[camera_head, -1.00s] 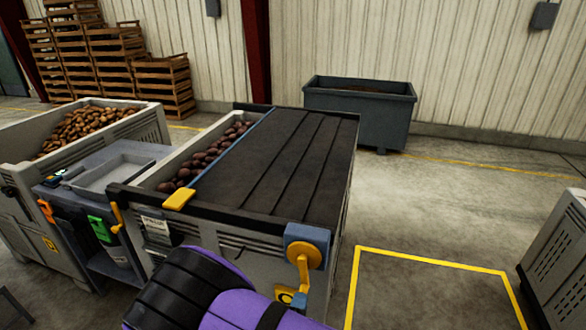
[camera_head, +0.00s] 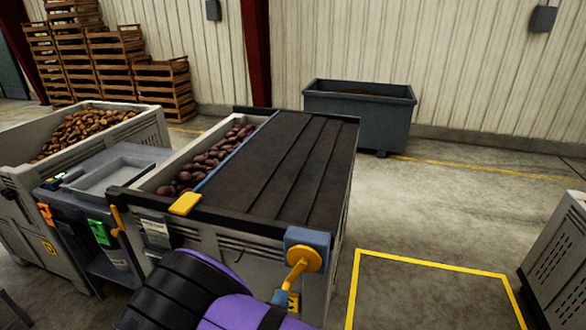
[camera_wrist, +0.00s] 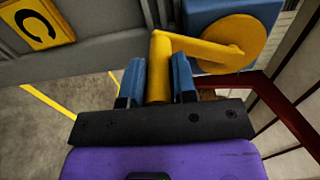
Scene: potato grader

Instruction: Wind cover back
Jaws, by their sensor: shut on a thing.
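The dark ribbed cover (camera_head: 285,165) lies over the right and larger part of the grey bin (camera_head: 220,236). Its blue leading bar (camera_head: 236,150) has a yellow tab (camera_head: 186,204) at the near end. Dark red potatoes (camera_head: 207,160) show in the open strip left of the bar. The yellow crank (camera_head: 298,268) sits on a blue housing (camera_head: 306,238) at the bin's near right corner, its arm pointing down and left. My gripper (camera_wrist: 159,80) is shut on the crank's handle (camera_wrist: 160,62), with one blue finger on each side. In the head view my purple wrist partly hides the fingers.
A grader unit with a grey tray (camera_head: 118,166) stands left of the bin, beside another potato bin (camera_head: 150,126). A dark tub (camera_head: 362,118) stands behind. The yellow-outlined floor (camera_head: 430,290) at right is clear; another bin (camera_head: 560,255) stands beyond it.

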